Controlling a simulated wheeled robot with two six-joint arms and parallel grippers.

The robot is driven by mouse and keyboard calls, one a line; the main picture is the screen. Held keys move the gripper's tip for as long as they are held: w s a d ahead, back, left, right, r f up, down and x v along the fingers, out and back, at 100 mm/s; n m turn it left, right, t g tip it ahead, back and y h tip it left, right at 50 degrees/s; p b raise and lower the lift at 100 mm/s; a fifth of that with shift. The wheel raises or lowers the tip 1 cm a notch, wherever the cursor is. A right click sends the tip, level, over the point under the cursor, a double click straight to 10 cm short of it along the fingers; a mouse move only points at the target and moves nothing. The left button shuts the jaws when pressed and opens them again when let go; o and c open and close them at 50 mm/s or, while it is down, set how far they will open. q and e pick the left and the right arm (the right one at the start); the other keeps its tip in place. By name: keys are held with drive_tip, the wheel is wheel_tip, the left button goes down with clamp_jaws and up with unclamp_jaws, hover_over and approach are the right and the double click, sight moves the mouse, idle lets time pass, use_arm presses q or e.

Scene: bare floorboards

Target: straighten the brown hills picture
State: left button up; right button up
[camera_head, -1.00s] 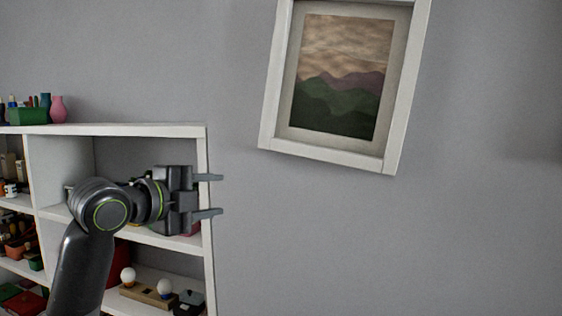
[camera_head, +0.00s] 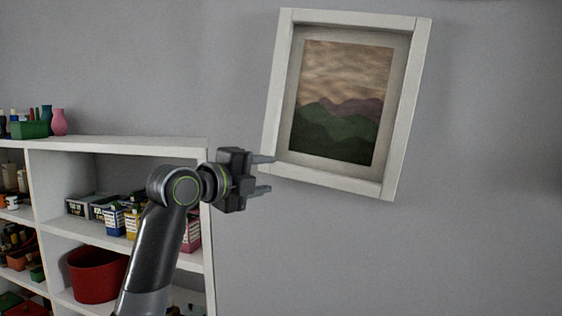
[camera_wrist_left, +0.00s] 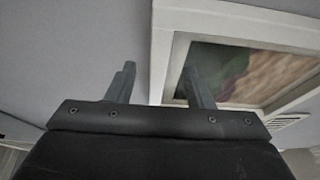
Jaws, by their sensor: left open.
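The hills picture (camera_head: 344,104) hangs on the grey wall in a white frame, with a brown sky over green and purplish hills. It is tilted, its top leaning to the right and its lower right corner lowest. My left gripper (camera_head: 267,175) is open at the frame's lower left corner, with nothing visible between its fingers. In the left wrist view, the two fingers (camera_wrist_left: 160,85) point toward the frame (camera_wrist_left: 240,22), one finger overlapping its corner and the other over bare wall. I cannot tell whether they touch it. My right gripper is not in view.
A white shelf unit (camera_head: 125,147) stands at the left, holding boxes, a red bucket (camera_head: 97,273) and a pink vase (camera_head: 59,121). The wall to the right of the picture is clear. A vent-like slotted piece (camera_wrist_left: 288,121) shows in the wrist view.

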sight(285, 172)
use_arm(q)
drive_tip(key=p+x, duration=0.1)
drive_tip(key=x, duration=0.3)
drive_tip(key=shift+w+d+r+p, duration=0.1)
drive_tip(key=shift+p, duration=0.25)
drive_tip(key=shift+x, duration=0.8)
drive_tip(key=c, duration=1)
drive_tip(key=f+b, duration=0.1)
drive_tip(key=d+f+n+b, duration=0.1)
drive_tip(key=shift+s+d+b, duration=0.25)
drive_tip(key=shift+b, duration=0.1)
drive_tip(key=shift+s+d+n+h+b, duration=0.15)
drive_tip(key=shift+d+n+h+b, duration=0.15)
drive_tip(key=shift+d+b, duration=0.15)
